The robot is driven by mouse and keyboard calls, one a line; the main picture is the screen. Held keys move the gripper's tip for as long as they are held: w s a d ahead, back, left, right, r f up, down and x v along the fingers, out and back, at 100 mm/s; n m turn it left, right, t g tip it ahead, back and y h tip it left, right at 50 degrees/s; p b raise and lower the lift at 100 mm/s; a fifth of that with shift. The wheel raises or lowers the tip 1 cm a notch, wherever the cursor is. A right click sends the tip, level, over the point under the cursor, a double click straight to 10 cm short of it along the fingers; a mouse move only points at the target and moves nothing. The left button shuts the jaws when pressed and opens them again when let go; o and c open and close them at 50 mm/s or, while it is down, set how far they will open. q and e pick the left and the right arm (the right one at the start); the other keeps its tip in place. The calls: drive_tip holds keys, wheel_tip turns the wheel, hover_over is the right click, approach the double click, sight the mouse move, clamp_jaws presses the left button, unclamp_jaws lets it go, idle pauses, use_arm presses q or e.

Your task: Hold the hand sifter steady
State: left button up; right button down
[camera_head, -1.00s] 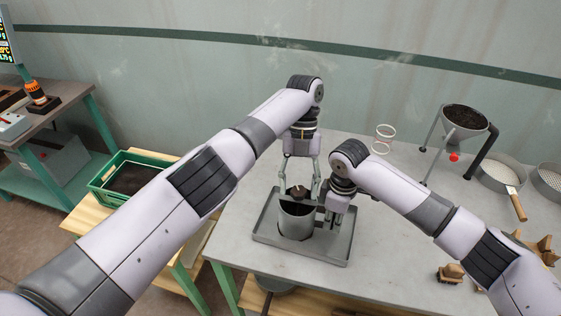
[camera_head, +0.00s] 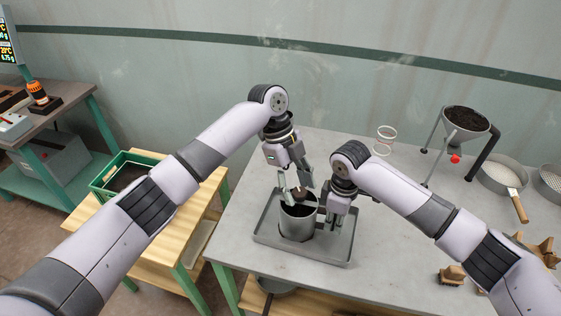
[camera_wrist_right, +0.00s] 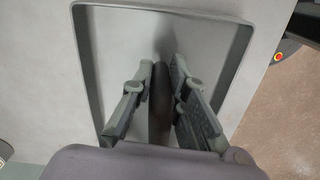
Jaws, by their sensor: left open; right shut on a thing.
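The hand sifter (camera_head: 297,224) is a grey metal cylinder standing upright over a shallow grey tray (camera_head: 262,238). A small brown knob (camera_head: 299,193) shows at its top. My left gripper (camera_head: 297,190) is open, tilted, above the sifter, with its fingers around or close by the knob; I cannot tell whether they touch it. My right gripper (camera_head: 333,222) is low at the sifter's right side. In the right wrist view its fingers (camera_wrist_right: 160,100) are shut on a dark upright part of the sifter (camera_wrist_right: 158,115). The fingers hide much of that part.
A funnel of dark soil (camera_head: 466,118) on a stand, round sieves (camera_head: 503,174), brown wooden pieces (camera_head: 452,274) and a clear ring-shaped piece (camera_head: 384,140) are on the grey table (camera_head: 380,230). A green soil crate (camera_head: 100,187) is at left.

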use_arm(q)
drive_tip(key=n, duration=0.2)
drive_tip(key=n+t, duration=0.1)
drive_tip(key=n, duration=0.1)
drive_tip(key=n+t, duration=0.1)
drive_tip(key=n, duration=0.1)
drive_tip(key=shift+s+n+h, duration=0.25)
drive_tip(key=shift+n+h, duration=0.15)
drive_tip(key=n+t, duration=0.1)
drive_tip(key=n, duration=0.2)
drive_tip(key=n+t, duration=0.2)
drive_tip(key=n, duration=0.1)
drive_tip(key=shift+s+n+y, duration=0.2)
drive_tip(key=shift+n+y, duration=0.1)
drive_tip(key=v, duration=1.2)
drive_tip(key=shift+n, duration=0.3)
drive_tip(key=shift+d, duration=0.15)
drive_tip(key=m+g+y, duration=0.3)
drive_tip(key=m+y, duration=0.1)
drive_tip(key=m, duration=0.8)
hover_over(300, 191)
wheel_tip(300, 191, down, 11)
drive_tip(key=shift+r, duration=0.1)
drive_tip(key=shift+c, duration=0.6)
